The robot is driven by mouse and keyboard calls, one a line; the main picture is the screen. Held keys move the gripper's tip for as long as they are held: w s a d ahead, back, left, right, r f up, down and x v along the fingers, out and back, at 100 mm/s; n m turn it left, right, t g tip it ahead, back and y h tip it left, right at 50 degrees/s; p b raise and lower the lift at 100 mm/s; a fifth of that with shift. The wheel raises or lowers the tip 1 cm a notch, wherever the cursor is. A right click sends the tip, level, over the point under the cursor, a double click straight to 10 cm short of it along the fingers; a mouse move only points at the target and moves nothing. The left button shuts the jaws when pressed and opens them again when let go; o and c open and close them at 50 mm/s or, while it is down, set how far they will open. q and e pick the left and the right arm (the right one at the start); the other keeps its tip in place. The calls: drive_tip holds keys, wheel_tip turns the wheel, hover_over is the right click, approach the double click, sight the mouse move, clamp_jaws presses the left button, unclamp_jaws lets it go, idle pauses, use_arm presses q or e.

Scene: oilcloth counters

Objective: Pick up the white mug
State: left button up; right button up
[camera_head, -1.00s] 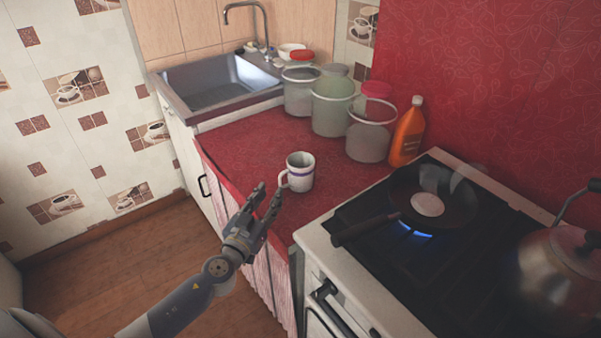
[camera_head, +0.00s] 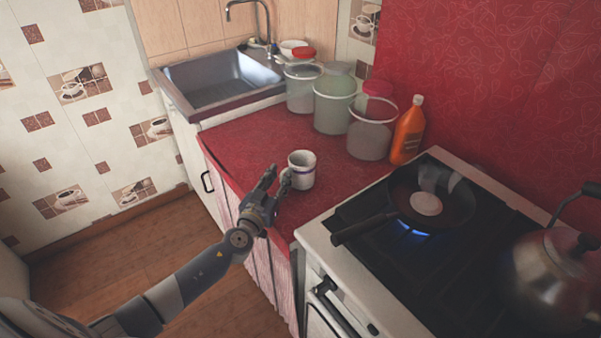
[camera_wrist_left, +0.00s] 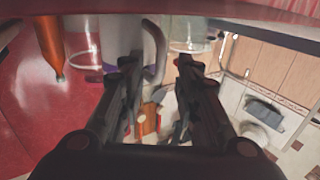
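The white mug (camera_head: 302,172) with a purple band stands upright on the red counter (camera_head: 250,147). Its handle side faces my left gripper (camera_head: 279,174), whose fingertips are at the mug's left side. In the left wrist view the fingers of my left gripper (camera_wrist_left: 155,66) are apart, and the mug's curved handle (camera_wrist_left: 159,52) shows between them. I cannot tell whether the fingers touch it. In the head view the fingers hide most of the handle. My right gripper is not in view.
Clear containers (camera_head: 333,105) and an orange bottle (camera_head: 408,132) stand behind the mug. A stove (camera_head: 365,252) at right holds a pan (camera_head: 433,205) over a blue flame and a kettle (camera_head: 550,275). A sink (camera_head: 222,85) is at the back left.

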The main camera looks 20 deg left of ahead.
use_arm(q)
clamp_jaws()
drive_tip(key=shift+r, duration=0.25)
drive_tip(key=s+r, duration=0.2)
drive_tip(key=s, duration=0.6)
drive_tip(key=s+r+b, duration=0.1)
drive_tip(key=s+r, duration=0.1)
drive_tip(key=s, duration=0.6)
drive_tip(key=shift+d+r, duration=0.25)
drive_tip(key=shift+r, duration=0.05)
idle(0.4)
idle(2.7)
